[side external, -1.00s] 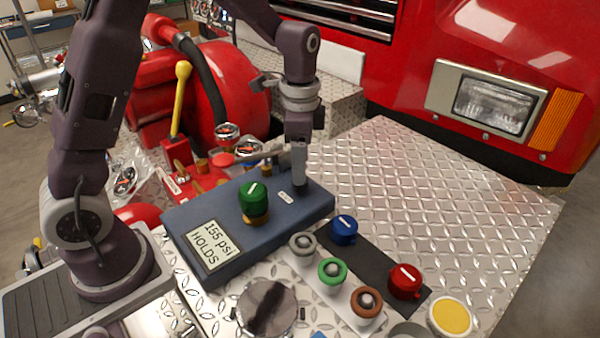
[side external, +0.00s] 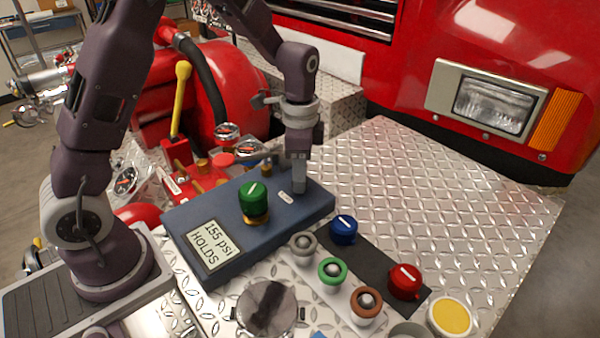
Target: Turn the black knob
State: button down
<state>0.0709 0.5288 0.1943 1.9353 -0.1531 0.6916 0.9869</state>
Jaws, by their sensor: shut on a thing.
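My gripper (side external: 299,187) points straight down at the right end of a blue-grey box (side external: 185,222). Its grey fingers reach down to the box top, beside a small white label. It is shut on the black knob there, which the fingers hide almost fully, so I cannot read how far the knob is turned. A green knob (side external: 253,197) with a white mark stands upright on a brass base on the same box, left of my gripper.
A sign (side external: 208,244) on the box reads "155 psi HOLDS". In front are a blue knob (side external: 344,228), a red knob (side external: 405,280), several ringed buttons and a yellow disc (side external: 450,316). A yellow-handled lever (side external: 181,95) stands behind. Diamond plate (side external: 440,190) at right is clear.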

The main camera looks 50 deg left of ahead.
jog(key=n, duration=0.7)
jog(key=shift+n, duration=0.3)
jog(key=n, duration=0.4)
jog(key=shift+n, duration=1.8)
jog(key=shift+r+n, duration=0.1)
jog(key=shift+n, duration=0.2)
jog(key=c, duration=1)
grip_release()
